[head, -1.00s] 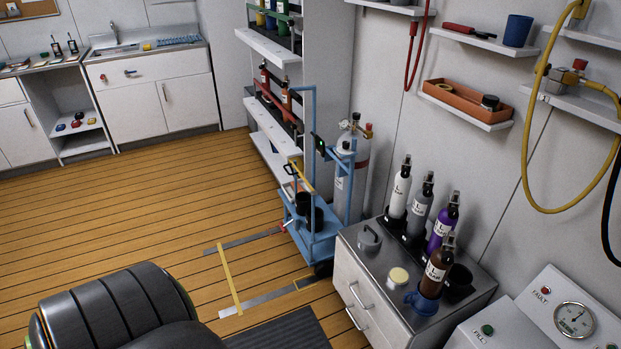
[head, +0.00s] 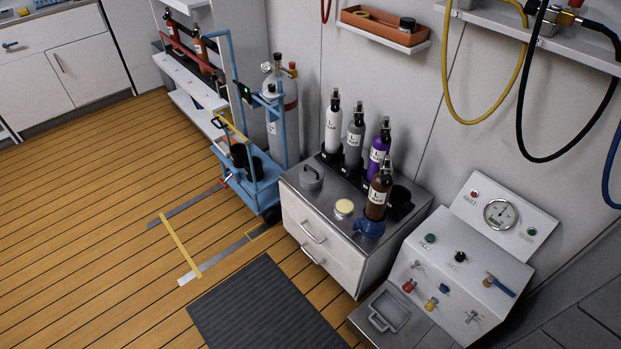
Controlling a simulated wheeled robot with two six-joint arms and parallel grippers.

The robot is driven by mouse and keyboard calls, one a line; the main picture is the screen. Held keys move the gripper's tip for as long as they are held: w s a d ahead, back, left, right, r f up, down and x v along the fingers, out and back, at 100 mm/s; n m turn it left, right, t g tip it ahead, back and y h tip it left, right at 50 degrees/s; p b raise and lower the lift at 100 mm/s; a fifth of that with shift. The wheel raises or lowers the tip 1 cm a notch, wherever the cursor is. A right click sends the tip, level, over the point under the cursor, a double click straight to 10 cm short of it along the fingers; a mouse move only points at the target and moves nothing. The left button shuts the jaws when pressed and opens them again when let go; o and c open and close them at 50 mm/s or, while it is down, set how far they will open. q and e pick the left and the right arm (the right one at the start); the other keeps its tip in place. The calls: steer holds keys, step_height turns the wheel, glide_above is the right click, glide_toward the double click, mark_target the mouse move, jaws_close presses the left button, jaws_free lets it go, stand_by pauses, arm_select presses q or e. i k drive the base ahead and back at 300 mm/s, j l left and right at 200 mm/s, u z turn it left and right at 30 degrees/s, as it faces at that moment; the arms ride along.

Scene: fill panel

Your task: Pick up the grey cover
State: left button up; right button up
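Neither of my grippers is in view.
On the cabinet stand white (head: 333,125), grey (head: 354,140), purple (head: 378,150) and brown (head: 379,192) bottles, a cream-lidded jar (head: 344,208) and a blue cup (head: 368,228). A blue cart (head: 258,180) with a cylinder stands left. A dark mat (head: 265,308) lies in front on open floor.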

mark_target(310, 177)
steer(key=i+j+z, duration=0.3)
steer(key=i+j, duration=0.15)
steer(key=j, duration=0.2)
steer(key=i+j+z, duration=0.1)
steer(key=j, duration=0.25)
steer(key=i+j+z, duration=0.15)
steer(key=i+j, duration=0.1)
steer(key=j, duration=0.1)
